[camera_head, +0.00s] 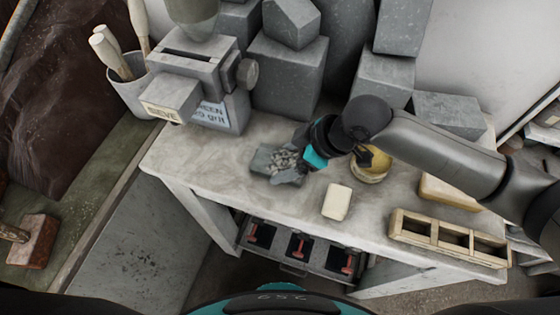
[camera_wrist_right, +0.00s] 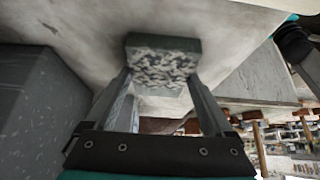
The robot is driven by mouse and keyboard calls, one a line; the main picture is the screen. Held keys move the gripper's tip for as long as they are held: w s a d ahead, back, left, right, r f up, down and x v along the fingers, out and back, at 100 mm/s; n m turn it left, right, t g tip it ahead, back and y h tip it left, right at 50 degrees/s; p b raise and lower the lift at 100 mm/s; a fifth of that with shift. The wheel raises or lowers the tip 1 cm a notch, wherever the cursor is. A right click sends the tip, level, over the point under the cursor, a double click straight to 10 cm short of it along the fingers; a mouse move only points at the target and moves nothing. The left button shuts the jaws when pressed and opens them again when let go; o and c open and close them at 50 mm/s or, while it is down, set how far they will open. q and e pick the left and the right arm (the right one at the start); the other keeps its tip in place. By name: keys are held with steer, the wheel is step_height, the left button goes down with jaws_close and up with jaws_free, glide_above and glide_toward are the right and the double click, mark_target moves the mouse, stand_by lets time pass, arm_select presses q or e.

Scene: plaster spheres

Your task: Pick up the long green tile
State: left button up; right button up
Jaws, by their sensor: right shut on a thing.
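The green tile (camera_head: 262,157) is a dark grey-green slab with a speckled, mottled face. It is at the left middle of the pale worktop in the head view, partly hidden by my right gripper (camera_head: 287,167). The tile also shows in the right wrist view (camera_wrist_right: 163,66), at the far end between the two fingers. My right gripper (camera_wrist_right: 160,80) is shut on it. I cannot tell whether the tile is clear of the worktop. My left gripper is not in view.
A cream block (camera_head: 337,203), a yellow bowl (camera_head: 369,168) and a wooden compartment tray (camera_head: 448,239) are on the worktop (camera_head: 215,160). Grey stone blocks (camera_head: 287,65) and a grey machine (camera_head: 190,85) stand behind. Clear surface lies left of the tile.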

jaws_close()
steer(key=shift+r, duration=0.2)
